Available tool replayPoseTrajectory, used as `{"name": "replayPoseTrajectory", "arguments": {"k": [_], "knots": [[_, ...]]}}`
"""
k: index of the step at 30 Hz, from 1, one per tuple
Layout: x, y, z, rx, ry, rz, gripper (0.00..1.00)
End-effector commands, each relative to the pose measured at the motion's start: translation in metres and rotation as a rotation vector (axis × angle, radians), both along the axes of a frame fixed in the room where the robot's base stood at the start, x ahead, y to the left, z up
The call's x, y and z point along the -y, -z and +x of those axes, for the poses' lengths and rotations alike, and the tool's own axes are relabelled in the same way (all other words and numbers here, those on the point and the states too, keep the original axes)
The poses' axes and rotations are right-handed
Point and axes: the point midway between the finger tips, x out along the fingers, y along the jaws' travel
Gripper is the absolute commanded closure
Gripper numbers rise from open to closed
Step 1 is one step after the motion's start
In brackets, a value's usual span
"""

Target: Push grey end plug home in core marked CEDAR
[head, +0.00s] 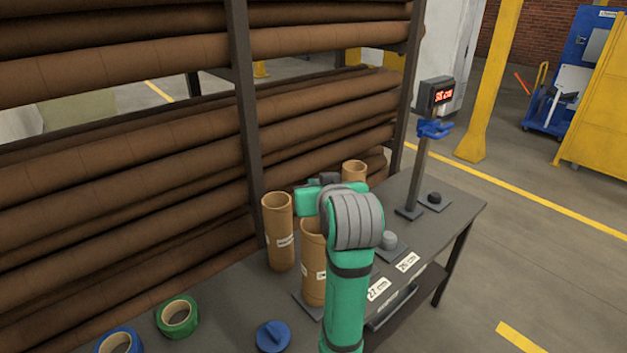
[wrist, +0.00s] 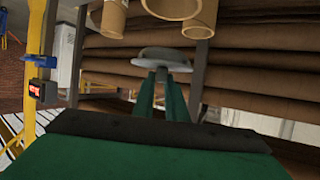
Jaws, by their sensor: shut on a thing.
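My gripper (wrist: 161,88) is shut on a grey end plug (wrist: 160,60), a pale disc with a darker rounded part, in the wrist view. In the head view my arm hides most of the gripper and the plug. Three brown cardboard cores stand upright on the bench: a left core (head: 278,230), a front core (head: 313,260) partly behind my arm, and a back core (head: 354,171). The left and front cores bear white labels too small to read, so I cannot tell which is CEDAR. In the wrist view the held plug is apart from the core rims (wrist: 172,8).
A second grey plug (head: 389,239) and a black plug (head: 434,197) sit on dark pads. A blue knobbed disc (head: 272,336), green tape (head: 177,317) and blue tape (head: 119,340) lie in front. A post with a red display (head: 442,96) stands right; a rack of long rolls (head: 130,150) stands behind.

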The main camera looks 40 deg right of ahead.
Motion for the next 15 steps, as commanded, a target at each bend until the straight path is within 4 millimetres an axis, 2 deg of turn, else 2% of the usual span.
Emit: {"name": "replayPoseTrajectory", "arguments": {"k": [15], "knots": [[-0.001, 0.043, 0.001, -0.001, -0.001, 0.001, 1.00]]}}
